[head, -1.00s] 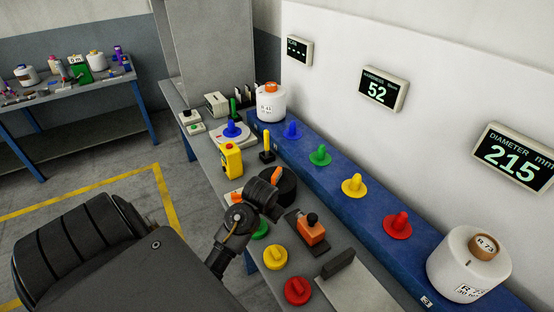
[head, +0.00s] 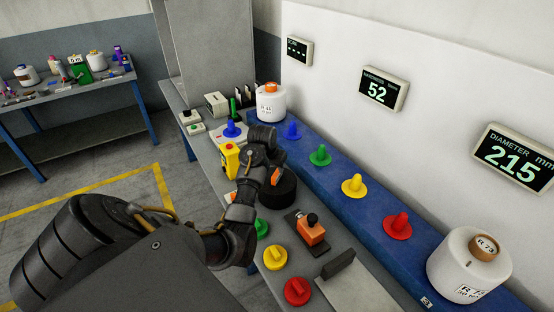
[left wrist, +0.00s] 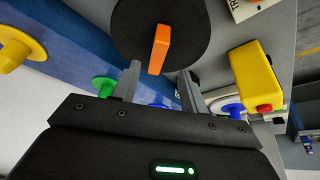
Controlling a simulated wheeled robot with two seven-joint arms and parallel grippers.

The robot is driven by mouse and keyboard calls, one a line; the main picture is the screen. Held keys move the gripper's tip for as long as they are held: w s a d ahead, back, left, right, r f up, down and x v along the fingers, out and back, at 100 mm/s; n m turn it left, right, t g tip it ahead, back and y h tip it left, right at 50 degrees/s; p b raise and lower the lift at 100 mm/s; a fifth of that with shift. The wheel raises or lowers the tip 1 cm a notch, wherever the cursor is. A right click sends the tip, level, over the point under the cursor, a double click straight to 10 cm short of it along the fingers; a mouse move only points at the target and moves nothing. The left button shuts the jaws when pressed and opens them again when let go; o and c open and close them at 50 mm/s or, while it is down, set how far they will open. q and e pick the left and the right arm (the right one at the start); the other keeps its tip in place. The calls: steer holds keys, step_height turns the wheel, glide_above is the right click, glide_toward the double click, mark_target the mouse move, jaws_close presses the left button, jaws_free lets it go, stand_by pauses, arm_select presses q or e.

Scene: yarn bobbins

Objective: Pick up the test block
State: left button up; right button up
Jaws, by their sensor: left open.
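A black round block (head: 283,192) with an upright orange bar (head: 275,176) as a grip stands on the grey bench; no label names it as the test block. My left gripper (head: 265,150) is above it, and its arm hides part of it in the head view. In the left wrist view, the black block (left wrist: 190,35) and its orange bar (left wrist: 160,48) lie ahead of the two fingers (left wrist: 160,72). The fingers are apart, with the bar in line with the gap. Nothing is held. My right gripper is not in view.
A yellow box with a red button (head: 229,160) stands left of the block. An orange device with a black knob (head: 312,230) stands nearer. The blue rail (head: 335,190) carries several coloured pegs and white bobbins. Yellow (head: 275,257) and red (head: 297,291) knobs line the bench front.

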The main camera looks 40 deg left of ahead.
mark_target(277, 172)
arm_select(q)
steer(key=shift+x, duration=3.05)
steer(key=shift+d, duration=0.15)
steer(key=shift+r, duration=0.1)
jaws_close()
